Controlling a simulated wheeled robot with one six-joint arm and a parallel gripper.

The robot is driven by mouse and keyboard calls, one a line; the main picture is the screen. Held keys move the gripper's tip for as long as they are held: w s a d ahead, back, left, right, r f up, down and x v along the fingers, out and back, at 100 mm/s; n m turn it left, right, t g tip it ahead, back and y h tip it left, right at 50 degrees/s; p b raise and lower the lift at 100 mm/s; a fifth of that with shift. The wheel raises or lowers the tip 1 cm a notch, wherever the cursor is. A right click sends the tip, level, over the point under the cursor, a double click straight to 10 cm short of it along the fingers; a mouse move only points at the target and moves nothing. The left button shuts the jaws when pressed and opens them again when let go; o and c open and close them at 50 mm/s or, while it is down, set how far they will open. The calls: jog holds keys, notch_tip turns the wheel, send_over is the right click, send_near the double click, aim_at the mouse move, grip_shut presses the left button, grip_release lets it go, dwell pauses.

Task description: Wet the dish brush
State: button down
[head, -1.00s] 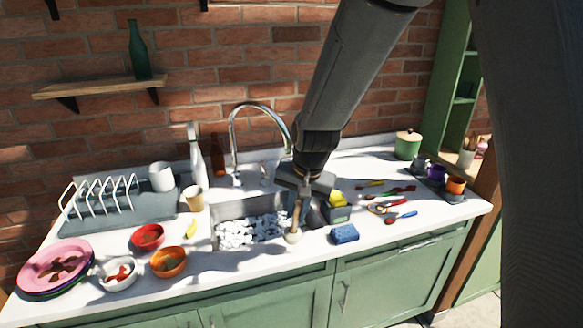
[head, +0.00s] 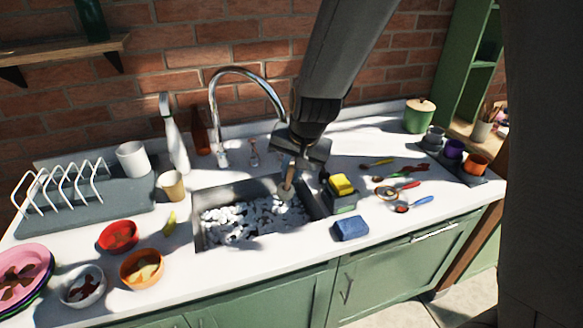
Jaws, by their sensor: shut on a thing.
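My gripper (head: 302,150) is over the right part of the sink in the head view, shut on the wooden dish brush (head: 289,178). The brush hangs down from the jaws with its head at the bottom. Its head is at the right side of the sink (head: 199,232), by the white foam (head: 243,219); I cannot tell whether it touches the foam. The tall curved faucet (head: 214,105) stands behind the sink, to the left of my gripper.
A caddy with a yellow sponge (head: 341,185) stands right of the sink, with a blue sponge (head: 350,228) in front. Several utensils (head: 401,183) lie farther right. Left are bowls (head: 118,236), a paper cup (head: 172,186), a white bottle (head: 176,145) and a dish rack (head: 60,195).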

notch_tip(320, 180, down, 12)
jog(key=b, duration=1)
jog(key=shift+f+b, duration=0.2)
jog(key=shift+b, duration=0.15)
dwell(0.6)
notch_tip(320, 180, up, 15)
jog(key=p, duration=1.4)
dwell(0.3)
